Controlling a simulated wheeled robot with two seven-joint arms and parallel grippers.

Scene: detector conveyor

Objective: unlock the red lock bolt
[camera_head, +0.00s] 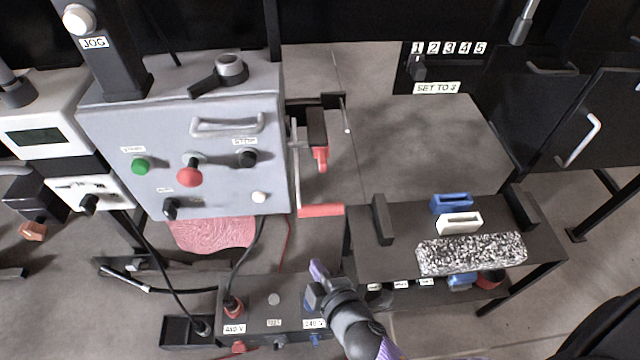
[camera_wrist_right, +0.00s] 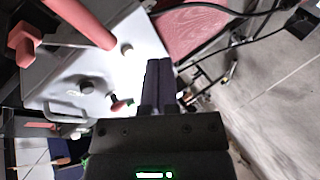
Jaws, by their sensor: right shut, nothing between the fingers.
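A red piece that looks like the lock bolt (camera_head: 321,158) hangs from a dark bracket at the right side of the grey control box (camera_head: 210,130). A longer red bar (camera_head: 321,211) sticks out below it. In the right wrist view, a red hooked piece (camera_wrist_right: 24,44) and a red bar (camera_wrist_right: 82,22) show at upper left. My right gripper (camera_head: 318,268) is shut and empty, below and apart from the red parts, over the socket box. Its closed fingers (camera_wrist_right: 160,78) point toward the control box in the wrist view. My left gripper is not in view.
The socket box (camera_head: 262,292) with cables lies at the bottom. A dark table (camera_head: 375,262) with a speckled block (camera_head: 470,253) and blue and white holders stands at right. A pink mat (camera_head: 212,234) lies below the control box. A black cabinet (camera_head: 600,130) stands far right.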

